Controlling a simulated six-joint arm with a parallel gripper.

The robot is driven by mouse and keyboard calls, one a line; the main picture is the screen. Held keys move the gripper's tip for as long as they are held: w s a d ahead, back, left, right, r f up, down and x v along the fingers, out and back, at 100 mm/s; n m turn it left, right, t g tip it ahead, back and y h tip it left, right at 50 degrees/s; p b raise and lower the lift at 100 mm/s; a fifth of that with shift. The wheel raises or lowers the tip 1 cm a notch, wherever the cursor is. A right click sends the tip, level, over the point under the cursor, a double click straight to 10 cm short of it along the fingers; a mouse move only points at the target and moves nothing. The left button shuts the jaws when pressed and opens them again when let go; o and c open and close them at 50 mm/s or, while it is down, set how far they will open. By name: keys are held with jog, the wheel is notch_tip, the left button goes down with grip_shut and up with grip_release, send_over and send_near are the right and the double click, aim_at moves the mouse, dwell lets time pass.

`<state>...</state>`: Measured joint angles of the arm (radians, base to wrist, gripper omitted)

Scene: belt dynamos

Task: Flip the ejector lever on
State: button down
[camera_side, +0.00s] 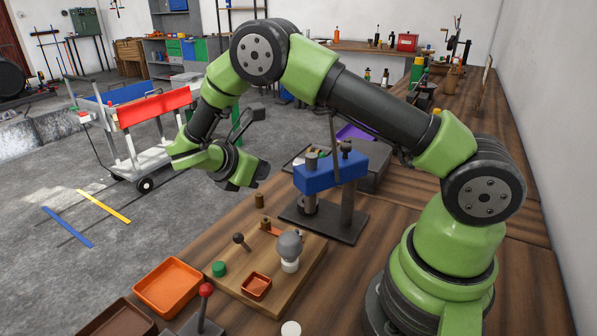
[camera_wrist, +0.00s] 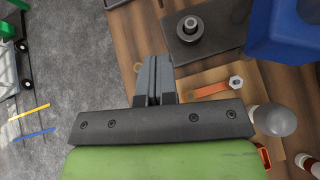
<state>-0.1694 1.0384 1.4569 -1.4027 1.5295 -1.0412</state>
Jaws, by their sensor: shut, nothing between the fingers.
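A black-knobbed lever (camera_side: 239,239) stands on the board, and a red-knobbed lever (camera_side: 205,292) stands at the front. I cannot tell which of these is the ejector lever.
The wooden board (camera_side: 306,262) also bears a grey ball on a white post (camera_side: 289,247), a green cap (camera_side: 219,269) and a small orange tray (camera_side: 256,287). A blue press (camera_side: 330,173) stands behind it. A larger orange tray (camera_side: 168,287) lies at left.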

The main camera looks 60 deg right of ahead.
jog(key=shift+f, duration=0.75)
jog(key=shift+d, duration=0.1)
jog(key=x, duration=1)
jog(key=shift+s+d+r, duration=0.1)
jog(key=shift+d+r, duration=0.05)
jog(key=shift+d, duration=0.45)
jog(key=shift+s+d+r, duration=0.1)
jog(key=shift+d, duration=0.55)
jog(key=shift+d+r, duration=0.15)
jog(key=shift+d, duration=0.5)
